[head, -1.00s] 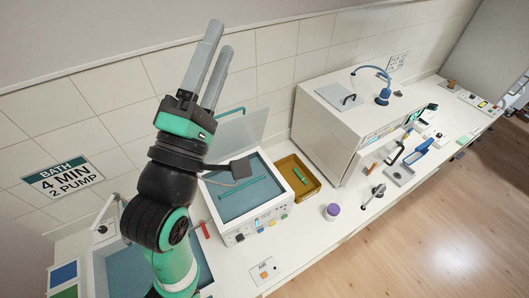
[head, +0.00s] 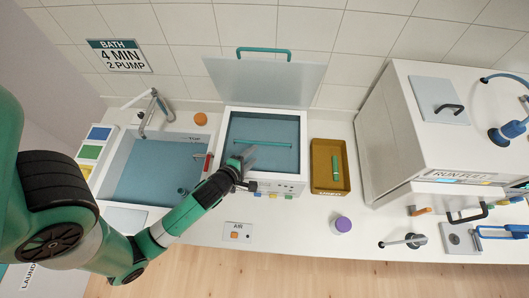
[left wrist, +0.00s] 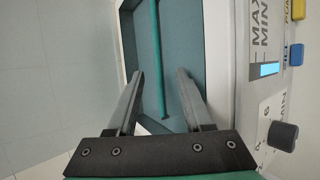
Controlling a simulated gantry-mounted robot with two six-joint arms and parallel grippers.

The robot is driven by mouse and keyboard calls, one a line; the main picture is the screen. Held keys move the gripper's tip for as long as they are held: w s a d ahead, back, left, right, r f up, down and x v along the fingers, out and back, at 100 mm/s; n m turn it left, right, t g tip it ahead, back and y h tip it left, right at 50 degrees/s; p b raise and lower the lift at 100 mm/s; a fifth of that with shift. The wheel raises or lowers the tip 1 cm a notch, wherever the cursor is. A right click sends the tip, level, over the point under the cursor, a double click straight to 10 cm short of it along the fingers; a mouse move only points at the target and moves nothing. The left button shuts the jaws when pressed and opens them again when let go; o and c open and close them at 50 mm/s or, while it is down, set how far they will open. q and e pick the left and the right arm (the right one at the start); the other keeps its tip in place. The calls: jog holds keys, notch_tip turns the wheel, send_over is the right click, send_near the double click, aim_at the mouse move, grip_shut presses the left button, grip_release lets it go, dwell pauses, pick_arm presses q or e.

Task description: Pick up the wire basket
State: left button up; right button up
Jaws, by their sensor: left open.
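A teal bar (head: 264,144) lies across the open tank (head: 226,134) of blue-green liquid. It could be the handle of the wire basket; no wire mesh can be made out. My left gripper (head: 247,157) is open and empty over the tank's front part, just nearer than the bar. In the left wrist view the bar (left wrist: 159,55) runs lengthwise and passes between the open fingers (left wrist: 160,74) as seen from there. I cannot tell its height relative to the fingertips. My right gripper is not in view.
The tank's clear lid (head: 265,82) stands open behind it. A sink (head: 113,165) with a tap is at left. A brown tray (head: 330,187) with a green item and a purple-topped jar (head: 342,225) are at right. A large white machine (head: 425,120) stands further right.

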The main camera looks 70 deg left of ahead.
aim_at(265, 143)
pick_arm(q)
jog(key=x, duration=0.5)
jog(key=shift+w+a, duration=0.1)
jog(key=shift+w, duration=0.1)
jog(key=p+x, duration=0.1)
jog(key=x, duration=0.4)
jog(key=shift+a+r, duration=0.1)
jog(key=shift+a, duration=0.1)
grip_shut()
dwell(0.9)
